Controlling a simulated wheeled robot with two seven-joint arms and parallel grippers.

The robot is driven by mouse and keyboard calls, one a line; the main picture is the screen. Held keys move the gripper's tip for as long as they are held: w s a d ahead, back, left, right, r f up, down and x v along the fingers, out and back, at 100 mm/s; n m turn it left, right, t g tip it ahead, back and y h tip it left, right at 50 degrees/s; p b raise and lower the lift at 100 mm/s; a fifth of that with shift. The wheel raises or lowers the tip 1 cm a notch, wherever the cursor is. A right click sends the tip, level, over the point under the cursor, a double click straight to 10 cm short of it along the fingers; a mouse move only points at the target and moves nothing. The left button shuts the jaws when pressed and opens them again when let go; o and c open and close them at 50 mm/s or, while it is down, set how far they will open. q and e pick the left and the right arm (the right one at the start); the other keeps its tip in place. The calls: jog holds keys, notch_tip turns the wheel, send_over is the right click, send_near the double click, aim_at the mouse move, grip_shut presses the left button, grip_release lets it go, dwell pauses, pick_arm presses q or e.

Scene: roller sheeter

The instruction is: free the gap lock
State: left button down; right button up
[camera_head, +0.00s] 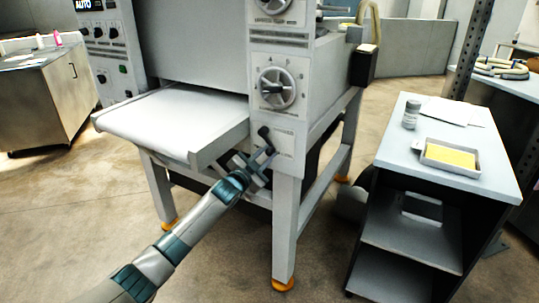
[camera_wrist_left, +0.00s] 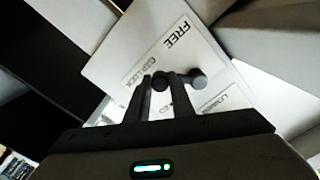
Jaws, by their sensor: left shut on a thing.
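The gap lock lever (camera_head: 264,132) is a small black handle on the front of the white roller sheeter, below the large dial. In the left wrist view the dark lever (camera_wrist_left: 197,80) shows at the fingertips, over a plate (camera_wrist_left: 150,38) with the words FREE, GAP LOCK and a partly covered LOCKED. My left gripper (camera_head: 262,155) reaches up to the lever from below and is shut on it; it also shows in the left wrist view (camera_wrist_left: 162,87). The fingers hide part of the lever. My right gripper is not in view.
The sheeter's white feed table (camera_head: 175,117) juts out left of my left gripper. A machine leg (camera_head: 286,235) stands below the lever. A dial (camera_head: 277,88) sits above it. At right is a cart (camera_head: 400,165) with a yellow-filled tray (camera_head: 450,157) and a jar (camera_head: 411,114).

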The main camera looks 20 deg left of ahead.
pick_arm(q)
jog(key=shift+a+f+m, duration=0.35)
jog(key=shift+a+m, duration=0.1)
jog(key=shift+m, duration=0.45)
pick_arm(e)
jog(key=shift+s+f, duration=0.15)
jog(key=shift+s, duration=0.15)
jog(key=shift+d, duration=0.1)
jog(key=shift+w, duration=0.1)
pick_arm(q)
jog(key=c, duration=1.5)
grip_release()
jog(key=shift+c, duration=0.2)
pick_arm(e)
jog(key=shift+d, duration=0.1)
pick_arm(q)
jog(key=shift+s, duration=0.1)
jog(key=s+a+b, duration=0.1)
jog(key=s+a, duration=0.2)
jog(key=s, duration=1.3)
jog(key=shift+s+a, duration=0.15)
jog(key=shift+s, duration=0.25)
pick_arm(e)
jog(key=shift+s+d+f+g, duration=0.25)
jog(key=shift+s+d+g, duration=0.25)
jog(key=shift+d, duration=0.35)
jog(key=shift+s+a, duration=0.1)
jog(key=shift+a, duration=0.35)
